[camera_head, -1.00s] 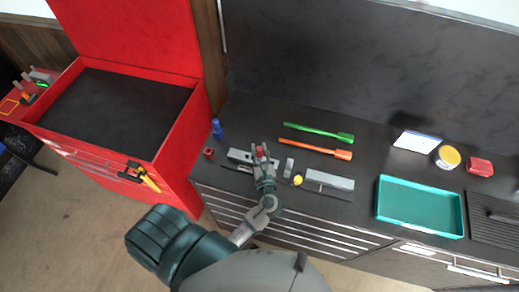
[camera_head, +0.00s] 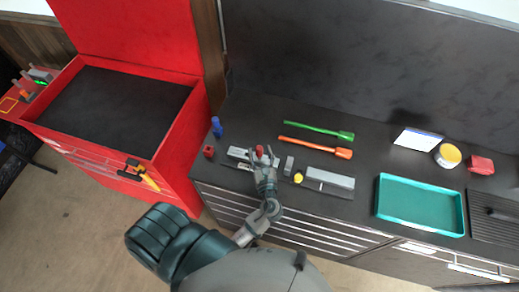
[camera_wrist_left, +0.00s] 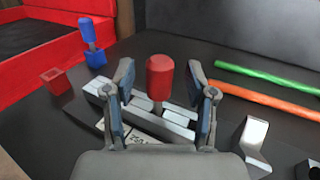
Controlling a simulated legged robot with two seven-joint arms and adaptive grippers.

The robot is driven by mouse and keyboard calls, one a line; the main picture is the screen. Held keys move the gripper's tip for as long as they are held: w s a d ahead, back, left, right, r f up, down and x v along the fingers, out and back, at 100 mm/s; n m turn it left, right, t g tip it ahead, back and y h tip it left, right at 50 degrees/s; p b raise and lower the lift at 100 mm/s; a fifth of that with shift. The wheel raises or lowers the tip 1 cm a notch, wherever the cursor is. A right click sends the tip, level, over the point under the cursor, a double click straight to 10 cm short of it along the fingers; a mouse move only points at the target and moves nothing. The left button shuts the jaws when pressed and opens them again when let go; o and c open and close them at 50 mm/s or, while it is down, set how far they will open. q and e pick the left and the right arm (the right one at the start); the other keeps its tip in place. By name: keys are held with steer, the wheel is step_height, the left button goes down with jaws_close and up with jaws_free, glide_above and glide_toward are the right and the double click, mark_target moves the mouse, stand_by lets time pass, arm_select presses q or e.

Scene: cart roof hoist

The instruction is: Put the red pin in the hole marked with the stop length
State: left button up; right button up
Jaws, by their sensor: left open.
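The red pin (camera_wrist_left: 160,78) stands upright at the grey slotted rail (camera_wrist_left: 150,112) in the left wrist view, its rounded head showing; its lower end is hidden. In the head view the pin (camera_head: 259,150) shows just beyond my left gripper (camera_head: 265,160). My left gripper (camera_wrist_left: 164,98) is open, with one finger on each side of the pin and visible gaps between. A white label (camera_wrist_left: 138,139) with a number, seemingly 250, lies at the near side of the rail, partly covered by the gripper. Which hole the pin is in cannot be told.
A blue-handled tool (camera_head: 217,127) and a small red block (camera_head: 208,151) are left of the rail. A grey block (camera_head: 289,165), a yellow knob (camera_head: 298,178) and a long grey bar (camera_head: 330,178) are to the right. Green (camera_head: 320,131) and orange (camera_head: 315,146) tools lie behind.

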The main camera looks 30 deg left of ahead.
arm_select(q)
steer(key=v, duration=1)
steer(key=shift+s+d, duration=0.15)
steer(key=shift+d, duration=0.05)
